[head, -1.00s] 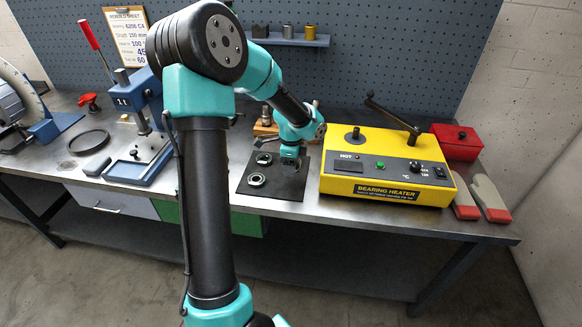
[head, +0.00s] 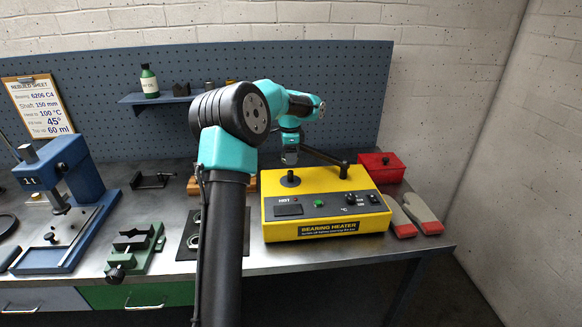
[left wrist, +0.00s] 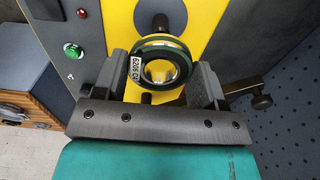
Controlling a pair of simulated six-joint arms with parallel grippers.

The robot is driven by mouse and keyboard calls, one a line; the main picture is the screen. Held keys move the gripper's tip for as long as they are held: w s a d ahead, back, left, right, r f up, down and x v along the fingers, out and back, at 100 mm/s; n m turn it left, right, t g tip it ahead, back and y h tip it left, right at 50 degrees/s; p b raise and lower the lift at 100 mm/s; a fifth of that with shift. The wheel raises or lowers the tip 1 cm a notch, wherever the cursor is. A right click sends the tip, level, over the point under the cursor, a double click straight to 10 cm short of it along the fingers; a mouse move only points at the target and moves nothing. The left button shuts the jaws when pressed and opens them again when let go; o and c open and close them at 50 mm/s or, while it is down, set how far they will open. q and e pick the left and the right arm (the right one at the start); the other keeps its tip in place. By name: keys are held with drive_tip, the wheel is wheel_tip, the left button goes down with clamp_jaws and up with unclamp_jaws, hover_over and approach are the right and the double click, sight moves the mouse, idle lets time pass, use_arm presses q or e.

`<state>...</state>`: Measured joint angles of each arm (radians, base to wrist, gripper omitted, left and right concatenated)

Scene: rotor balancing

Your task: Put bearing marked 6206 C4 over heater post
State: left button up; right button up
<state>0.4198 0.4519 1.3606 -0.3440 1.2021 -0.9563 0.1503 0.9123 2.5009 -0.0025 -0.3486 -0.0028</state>
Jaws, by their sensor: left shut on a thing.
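The bearing marked 6206 C4 (left wrist: 183,52) is a dark ring with a green band and a white label, held between the jaws of my left gripper (left wrist: 155,84). My left gripper also shows in the head view (head: 290,160), above the heater post, but the bearing cannot be made out there. The yellow bearing heater (head: 325,228) stands on the bench. Its dark heater post (head: 291,178) rises from the left part of the top. In the left wrist view the post (left wrist: 160,22) shows just past the bearing, apart from its hole. My right gripper is not in view.
A crank-like dark bar (head: 325,158) rises at the back of the heater. A red box (head: 380,167) and mitts (head: 423,207) lie to its right. A dark mat (head: 187,240) with bearings, a green vise (head: 130,250) and a blue press (head: 65,200) stand left.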

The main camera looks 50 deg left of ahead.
sight(290, 171)
use_arm(q)
drive_tip(key=shift+w+r, duration=0.1)
drive_tip(key=shift+r, duration=0.05)
drive_tip(key=shift+f, duration=1.95)
drive_tip(key=shift+f, duration=0.85)
drive_tip(key=shift+f, duration=0.35)
drive_tip(key=shift+f, duration=1.55)
drive_tip(key=o, duration=1)
